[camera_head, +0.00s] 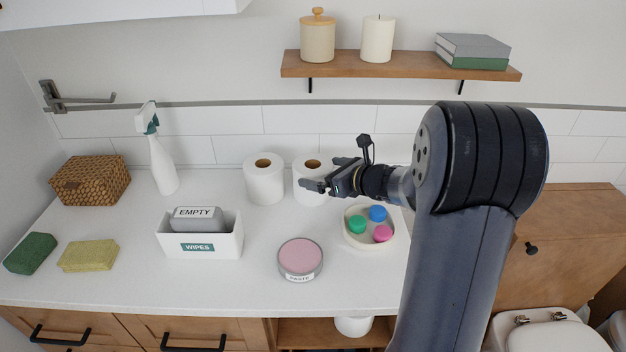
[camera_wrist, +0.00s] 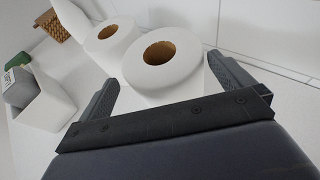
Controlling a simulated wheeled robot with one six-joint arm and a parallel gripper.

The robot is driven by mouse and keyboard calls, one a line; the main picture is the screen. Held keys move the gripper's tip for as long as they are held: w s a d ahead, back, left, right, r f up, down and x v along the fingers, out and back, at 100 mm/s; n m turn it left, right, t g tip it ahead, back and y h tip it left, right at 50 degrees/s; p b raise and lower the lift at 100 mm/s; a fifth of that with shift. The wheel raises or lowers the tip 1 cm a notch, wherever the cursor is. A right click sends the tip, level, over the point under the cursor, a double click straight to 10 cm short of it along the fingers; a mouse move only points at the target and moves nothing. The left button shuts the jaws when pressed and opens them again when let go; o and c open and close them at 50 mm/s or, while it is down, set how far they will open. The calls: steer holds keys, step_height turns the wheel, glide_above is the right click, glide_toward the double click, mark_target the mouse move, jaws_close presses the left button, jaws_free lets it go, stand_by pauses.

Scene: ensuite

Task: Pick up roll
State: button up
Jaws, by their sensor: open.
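Two white toilet rolls with brown cores stand upright on the white counter. The left roll (camera_head: 264,184) is clear of my gripper; it also shows in the wrist view (camera_wrist: 112,50). The right roll (camera_head: 307,187) is partly hidden by my gripper in the head view. My gripper (camera_head: 322,174) is open, its fingers pointing left at the right roll. In the wrist view the right roll (camera_wrist: 150,82) stands ahead between the two fingers (camera_wrist: 160,88), its lower part hidden by the gripper body. I cannot tell whether a finger touches it. A third white roll-like object (camera_head: 354,326) sits on the shelf below the counter.
A dish (camera_head: 352,238) with coloured pieces stands close below my gripper. A pink-topped tin (camera_head: 301,258), a wipes box (camera_head: 226,243), a spray bottle (camera_head: 161,165), sponges (camera_head: 88,256) and a basket (camera_head: 91,180) stand on the counter. A tiled wall (camera_head: 235,120) is behind the rolls.

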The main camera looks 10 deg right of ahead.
steer(key=x, duration=0.4)
steer(key=shift+w+a+r+p, duration=0.1)
steer(key=shift+w+p, duration=0.25)
steer(key=shift+w, duration=0.15)
steer(key=shift+c, duration=0.6)
steer(key=c, duration=0.7)
steer(key=shift+s+r, duration=0.1)
